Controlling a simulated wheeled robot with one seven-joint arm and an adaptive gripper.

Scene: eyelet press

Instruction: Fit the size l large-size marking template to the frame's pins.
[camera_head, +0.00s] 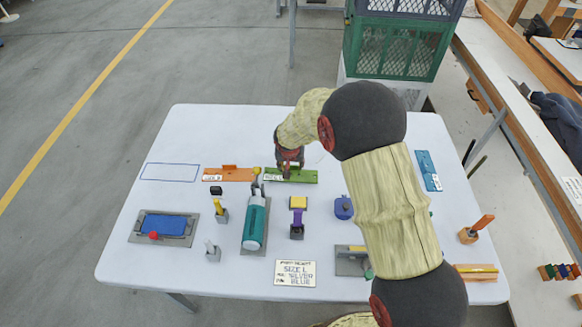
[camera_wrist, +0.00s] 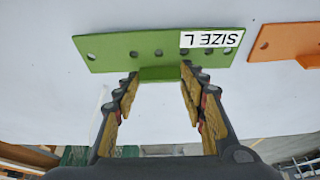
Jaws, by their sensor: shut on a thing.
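The large-size template is a green plate (camera_head: 303,176) with a row of holes and a white label reading "SIZE L". In the wrist view the green plate (camera_wrist: 110,50) lies across the top. My gripper (camera_wrist: 160,76) has its two fingers on either side of the small green tab on the plate's edge, shut on it. In the head view my gripper (camera_head: 289,167) is over the plate at the back middle of the table. I cannot tell whether the plate is lifted. A grey frame with a blue pad (camera_head: 165,224) and a red knob lies front left; its pins are too small to make out.
An orange plate (camera_head: 230,174) lies just left of the green one; a blue plate (camera_head: 428,170) lies right. A blue-outlined rectangle (camera_head: 170,172) at back left is empty.

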